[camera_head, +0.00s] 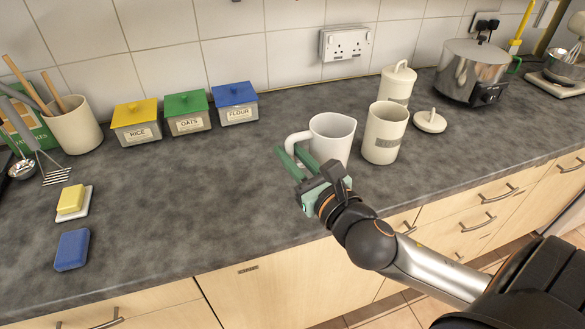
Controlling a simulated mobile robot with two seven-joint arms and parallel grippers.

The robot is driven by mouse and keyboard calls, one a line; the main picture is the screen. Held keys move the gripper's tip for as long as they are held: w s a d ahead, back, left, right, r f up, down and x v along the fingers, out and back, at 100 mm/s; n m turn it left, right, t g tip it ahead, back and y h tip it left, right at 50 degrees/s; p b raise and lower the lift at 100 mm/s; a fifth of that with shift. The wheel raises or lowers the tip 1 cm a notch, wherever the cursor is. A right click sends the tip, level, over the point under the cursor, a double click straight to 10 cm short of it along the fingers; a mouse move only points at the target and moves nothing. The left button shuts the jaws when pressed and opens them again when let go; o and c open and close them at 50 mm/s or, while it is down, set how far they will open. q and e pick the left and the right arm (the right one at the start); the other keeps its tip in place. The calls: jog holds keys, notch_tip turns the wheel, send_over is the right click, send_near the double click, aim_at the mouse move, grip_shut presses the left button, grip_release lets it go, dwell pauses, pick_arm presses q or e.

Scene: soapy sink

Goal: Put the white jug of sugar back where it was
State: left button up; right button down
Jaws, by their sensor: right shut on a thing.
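The white jug (335,138) is upright at the middle of the counter, its handle toward the left. My right gripper (294,157) reaches in from the lower right, its green fingers shut on the jug's handle. Whether the jug's base touches the counter or is slightly raised cannot be told, as the gripper partly hides its lower part. The sugar inside cannot be made out. My left gripper is out of view.
An open labelled canister (384,135) stands just right of the jug, with a loose lid (430,122) beside it. A lidded canister (397,84) is behind. Rice (137,128), oats (188,117) and flour (236,106) boxes stand at the back left. The counter's front left middle is clear.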

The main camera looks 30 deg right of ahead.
jog(key=w+d+f+b, duration=0.1)
jog(key=w+d+f, duration=0.1)
jog(key=w+f, duration=0.1)
jog(key=w+d+f+b, duration=0.1)
jog(key=w+f, duration=0.2)
jog(key=w, duration=0.2)
jog(key=w+d+f, duration=0.2)
jog(key=w+f, duration=0.1)
jog(key=shift+w+d+f+b, duration=0.25)
jog(key=shift+w+d+b, duration=0.05)
jog(key=shift+w+b, duration=0.1)
notch_tip(320, 180, down, 3)
jog(key=shift+r, duration=0.1)
pick_arm(q)
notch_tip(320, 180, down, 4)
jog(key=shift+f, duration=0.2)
jog(key=shift+b, duration=0.3)
